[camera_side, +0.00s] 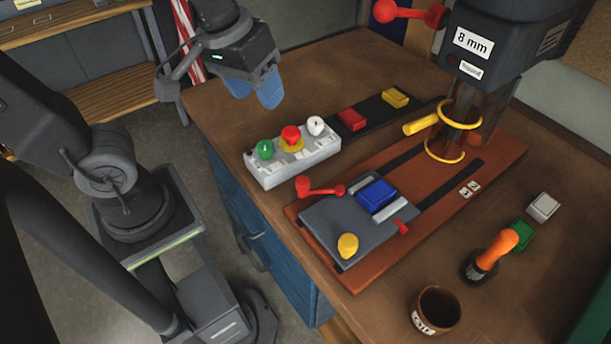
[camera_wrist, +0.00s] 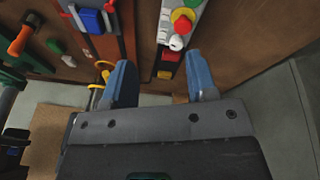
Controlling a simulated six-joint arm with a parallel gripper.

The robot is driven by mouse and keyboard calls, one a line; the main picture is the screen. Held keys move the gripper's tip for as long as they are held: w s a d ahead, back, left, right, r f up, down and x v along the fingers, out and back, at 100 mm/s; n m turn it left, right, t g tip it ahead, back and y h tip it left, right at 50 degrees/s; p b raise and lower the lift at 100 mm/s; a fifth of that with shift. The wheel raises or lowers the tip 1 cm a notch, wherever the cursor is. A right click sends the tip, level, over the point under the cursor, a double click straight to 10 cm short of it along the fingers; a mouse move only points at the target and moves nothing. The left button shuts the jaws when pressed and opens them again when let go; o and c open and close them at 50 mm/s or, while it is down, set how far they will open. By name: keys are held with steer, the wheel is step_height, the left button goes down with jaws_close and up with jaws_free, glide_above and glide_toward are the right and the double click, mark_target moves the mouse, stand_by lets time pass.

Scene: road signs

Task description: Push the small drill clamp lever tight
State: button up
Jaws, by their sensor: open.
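A grey drill clamp (camera_side: 330,232) sits on the reddish-brown drill base and holds a blue block (camera_side: 377,195); the block also shows at the top of the wrist view (camera_wrist: 92,21). A red lever with a ball end (camera_side: 318,188) lies along the clamp's back left edge; part of it shows in the wrist view (camera_wrist: 109,6). A shorter red piece (camera_side: 402,227) is at the clamp's right side. My gripper (camera_side: 256,88) has blue fingers, spread apart and empty, in the air beyond the button box and well away from the lever. Its fingers also show in the wrist view (camera_wrist: 162,82).
A button box (camera_side: 292,156) with green, red and white buttons stands left of the clamp. The drill head (camera_side: 520,40) with a red-knobbed handle overhangs the back right. A mug (camera_side: 436,310) and an orange-handled brush (camera_side: 490,255) stand at front right.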

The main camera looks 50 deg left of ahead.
mark_target(302, 180)
steer(key=w+d+f+n+g, duration=0.1)
steer(key=w+d+n+g, duration=0.2)
steer(key=d+n, duration=0.3)
steer(key=shift+m+y, duration=0.3)
steer(key=f, duration=0.4)
steer(key=d+f, duration=0.1)
steer(key=f, duration=0.8)
steer(key=shift+d+f, duration=0.2)
steer(key=shift+f, duration=0.2)
jaws_close()
